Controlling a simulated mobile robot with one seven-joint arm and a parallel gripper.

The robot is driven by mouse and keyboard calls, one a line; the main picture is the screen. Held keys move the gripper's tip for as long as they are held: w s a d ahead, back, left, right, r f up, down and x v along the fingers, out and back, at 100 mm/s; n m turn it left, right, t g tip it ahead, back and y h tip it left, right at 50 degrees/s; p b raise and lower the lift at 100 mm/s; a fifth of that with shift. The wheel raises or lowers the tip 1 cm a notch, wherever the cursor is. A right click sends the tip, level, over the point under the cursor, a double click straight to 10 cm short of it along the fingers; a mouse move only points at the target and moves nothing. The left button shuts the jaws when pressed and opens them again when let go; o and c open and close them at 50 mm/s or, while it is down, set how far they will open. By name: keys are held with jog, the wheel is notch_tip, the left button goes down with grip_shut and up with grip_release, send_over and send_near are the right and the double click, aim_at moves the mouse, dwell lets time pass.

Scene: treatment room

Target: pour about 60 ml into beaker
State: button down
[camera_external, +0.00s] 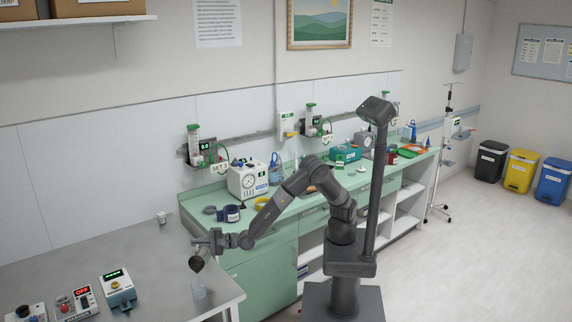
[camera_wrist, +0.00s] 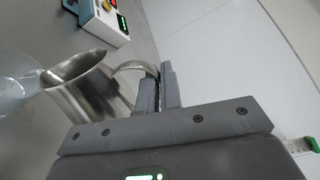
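A metal jug (camera_external: 197,262) with a curved handle hangs from my gripper (camera_external: 214,241) above the grey table. In the wrist view my gripper (camera_wrist: 160,88) has its two fingers close together on the handle of the jug (camera_wrist: 88,98). The jug looks tilted in the external view. A clear beaker (camera_external: 198,291) stands on the table below the jug; it also shows at the left edge of the wrist view (camera_wrist: 14,88). The jug's mouth is near the beaker in the wrist view. I cannot make out a stream or the liquid level.
Several small devices with buttons and displays, one a white box (camera_external: 117,289), stand on the grey table (camera_external: 160,275) at the left. A small white cup (camera_external: 161,217) is at its back. A green counter (camera_external: 232,228) with equipment adjoins the table on the right.

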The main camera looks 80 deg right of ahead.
jog(key=shift+s+a+r+n, duration=0.1)
jog(key=shift+a+r+n, duration=0.2)
jog(key=shift+a+n, duration=0.35)
dwell(0.9)
jog(key=shift+a, duration=0.15)
jog(key=d+m, duration=0.1)
jog(key=d+f+m, duration=0.2)
jog(key=shift+w+d+f, duration=0.1)
jog(key=shift+w+d, duration=0.25)
jog(key=shift+d, duration=0.05)
jog(key=shift+w+d+f+m, duration=0.1)
jog(key=shift+d+f+m, duration=0.25)
jog(key=shift+f+m, duration=0.25)
jog(key=shift+d+f+m, duration=0.3)
jog(key=shift+f+m, duration=0.1)
jog(key=shift+m, duration=0.35)
jog(key=shift+d+f, duration=0.1)
dwell(0.6)
